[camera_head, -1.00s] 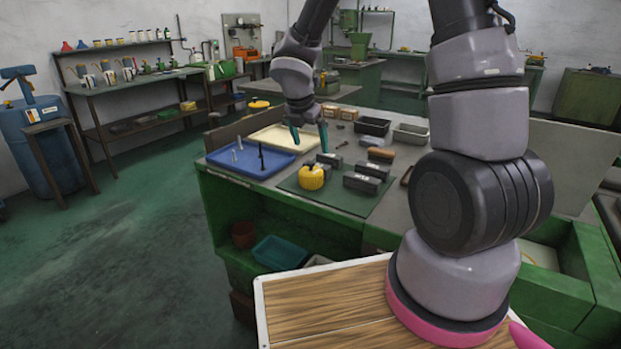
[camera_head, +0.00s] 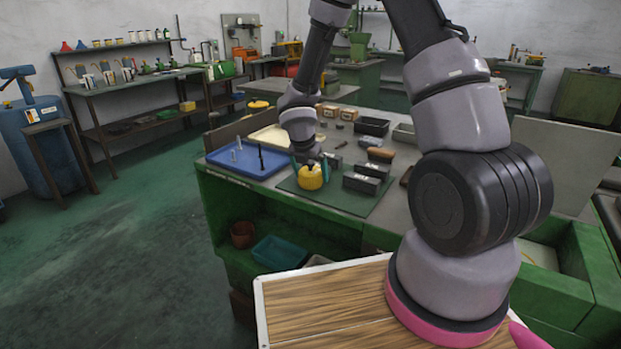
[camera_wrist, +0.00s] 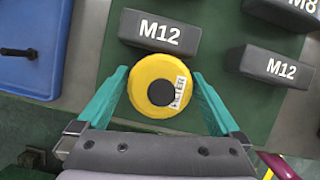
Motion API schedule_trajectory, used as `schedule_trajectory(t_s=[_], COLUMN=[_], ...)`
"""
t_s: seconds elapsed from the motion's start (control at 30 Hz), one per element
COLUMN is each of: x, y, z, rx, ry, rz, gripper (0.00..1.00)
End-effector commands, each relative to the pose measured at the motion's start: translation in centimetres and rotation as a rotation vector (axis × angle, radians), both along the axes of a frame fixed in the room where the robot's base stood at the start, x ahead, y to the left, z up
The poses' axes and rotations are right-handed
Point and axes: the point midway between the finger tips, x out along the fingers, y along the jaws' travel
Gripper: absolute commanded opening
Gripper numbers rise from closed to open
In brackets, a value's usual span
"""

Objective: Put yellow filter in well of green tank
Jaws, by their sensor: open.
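The yellow filter (camera_head: 311,179) is a round yellow can with a black centre, standing on a dark green mat (camera_head: 345,201) near the front of the bench. In the wrist view the filter (camera_wrist: 146,99) shows from above with a white label on its right side. My gripper (camera_head: 310,168) is low over it, with its teal fingers open. In the wrist view one finger of my gripper (camera_wrist: 160,78) is on each side of the filter, with small gaps visible. A green box-like object (camera_head: 222,70) stands at the back left; I cannot tell if it is the green tank, and no well is visible.
Dark blocks marked M12 stand close to the filter; one M12 block (camera_wrist: 160,31) is just beyond it. A blue tray (camera_head: 222,162) with upright pins lies to the left. A cream tray (camera_head: 268,138) and dark bins (camera_head: 372,126) stand farther back. Open floor lies left of the bench.

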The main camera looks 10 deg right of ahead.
Motion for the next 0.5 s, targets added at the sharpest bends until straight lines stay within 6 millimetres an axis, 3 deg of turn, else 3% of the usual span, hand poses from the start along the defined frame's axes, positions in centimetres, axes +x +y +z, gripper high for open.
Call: schedule_trajectory(t_s=[0.27,0.5], x=[0.14,0.14], y=[-0.12,-0.11], z=[-0.44,-0.41], rx=[0.000,0.000], ry=[0.000,0.000], rz=[-0.001,-0.001], gripper=[1.00,0.18])
